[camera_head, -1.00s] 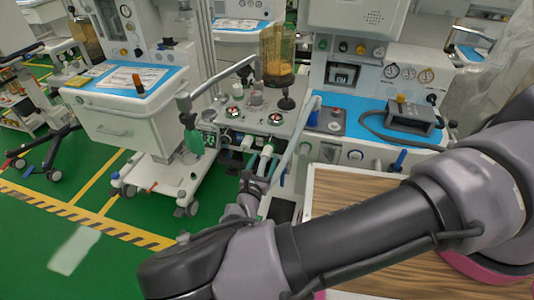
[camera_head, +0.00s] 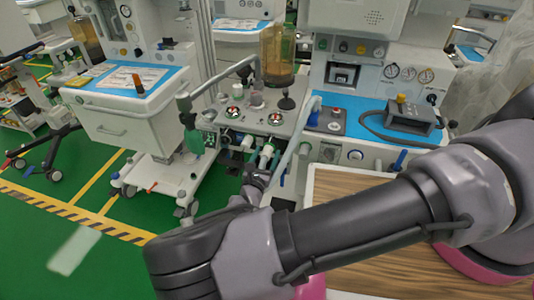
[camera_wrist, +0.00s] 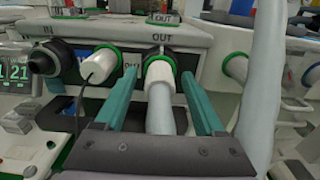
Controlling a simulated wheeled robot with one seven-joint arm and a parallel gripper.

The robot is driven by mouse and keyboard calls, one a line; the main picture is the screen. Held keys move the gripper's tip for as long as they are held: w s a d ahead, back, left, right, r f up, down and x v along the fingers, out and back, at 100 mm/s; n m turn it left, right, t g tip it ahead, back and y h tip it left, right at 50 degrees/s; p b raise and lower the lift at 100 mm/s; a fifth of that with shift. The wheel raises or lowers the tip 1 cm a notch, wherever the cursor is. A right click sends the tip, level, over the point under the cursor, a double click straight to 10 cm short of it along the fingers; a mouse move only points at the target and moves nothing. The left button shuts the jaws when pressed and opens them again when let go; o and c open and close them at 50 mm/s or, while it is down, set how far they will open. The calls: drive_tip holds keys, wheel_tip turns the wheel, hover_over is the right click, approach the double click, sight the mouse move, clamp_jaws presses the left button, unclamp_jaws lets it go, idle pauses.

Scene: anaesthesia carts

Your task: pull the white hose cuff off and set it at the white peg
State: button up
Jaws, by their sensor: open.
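The white hose cuff (camera_wrist: 158,74) sits on the green-ringed port marked OUT in the wrist view, with a pale hose (camera_wrist: 160,112) running down from it. It also shows in the head view (camera_head: 266,151). My gripper (camera_wrist: 160,76) is open, its two green fingers on either side of the cuff and hose, with visible gaps. In the head view my gripper (camera_head: 258,174) is small and partly hidden by my arm. A white cylinder with a green ring (camera_wrist: 237,67) stands to the right; I cannot tell whether it is the white peg.
Another white cuff (camera_wrist: 97,70) with a dark cable sits left of the OUT port. A thick grey tube (camera_wrist: 262,92) rises close to the right finger. A wooden top (camera_head: 345,190) lies right of the gripper. Green floor (camera_head: 75,210) is open at the left.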

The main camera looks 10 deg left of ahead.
sight(265, 158)
idle(0.4)
clamp_jaws()
drive_tip(key=shift+s+a, duration=0.15)
drive_tip(key=shift+s, duration=1.35)
drive_tip(key=shift+s+a, duration=0.1)
drive_tip(key=shift+s, duration=1.4)
